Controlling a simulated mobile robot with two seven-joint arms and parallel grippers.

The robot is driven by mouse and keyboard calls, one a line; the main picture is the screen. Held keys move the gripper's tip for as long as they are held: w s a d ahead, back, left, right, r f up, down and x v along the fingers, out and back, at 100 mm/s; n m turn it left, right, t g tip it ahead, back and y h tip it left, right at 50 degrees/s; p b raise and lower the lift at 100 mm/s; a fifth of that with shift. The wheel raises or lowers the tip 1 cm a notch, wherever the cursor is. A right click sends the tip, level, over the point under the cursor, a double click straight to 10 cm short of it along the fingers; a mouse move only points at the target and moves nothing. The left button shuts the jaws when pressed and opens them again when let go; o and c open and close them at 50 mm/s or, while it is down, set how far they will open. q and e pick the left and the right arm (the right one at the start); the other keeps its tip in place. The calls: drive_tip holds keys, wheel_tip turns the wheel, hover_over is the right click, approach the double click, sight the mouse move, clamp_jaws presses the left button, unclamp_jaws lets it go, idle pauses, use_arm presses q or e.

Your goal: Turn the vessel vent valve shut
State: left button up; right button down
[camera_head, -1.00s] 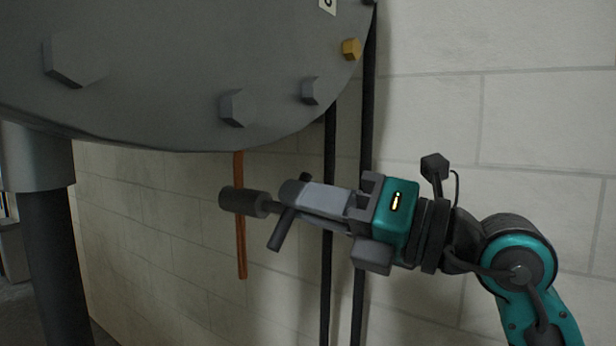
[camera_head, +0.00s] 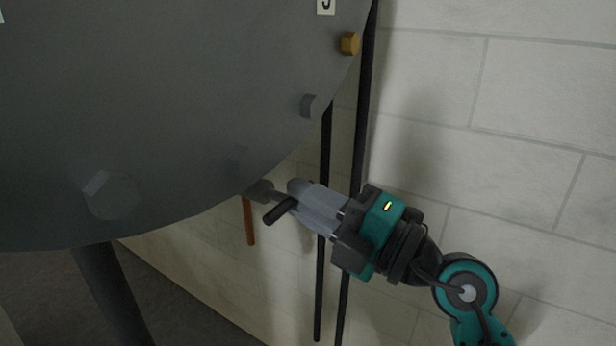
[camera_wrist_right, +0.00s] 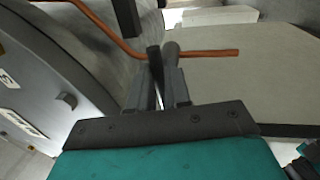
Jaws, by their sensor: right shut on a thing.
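The vessel vent valve sits under the rim of the large grey vessel (camera_head: 190,100). Its dark bar handle (camera_head: 280,210) sticks out to the lower left of my right gripper (camera_head: 299,193) in the head view. Behind the handle is a dark valve body (camera_head: 260,190), partly hidden by the gripper. My right gripper is shut on the handle, with its fingers on either side of the bar. In the right wrist view the fingers (camera_wrist_right: 160,92) reach up to the dark handle (camera_wrist_right: 155,62), close to an orange pipe (camera_wrist_right: 212,54). My left gripper is not in view.
The orange pipe (camera_head: 249,222) hangs below the valve body. Two thin black vertical pipes (camera_head: 323,240) run behind my gripper, near the pale block wall (camera_head: 520,150). Free room lies right of my arm.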

drive_tip(key=shift+m, duration=0.4)
drive_tip(key=c, duration=1.1)
unclamp_jaws()
drive_tip(key=b+v, duration=0.2)
drive_tip(key=v, duration=1.1)
drive_tip(key=shift+a, duration=0.1)
drive_tip(key=shift+f, duration=0.1)
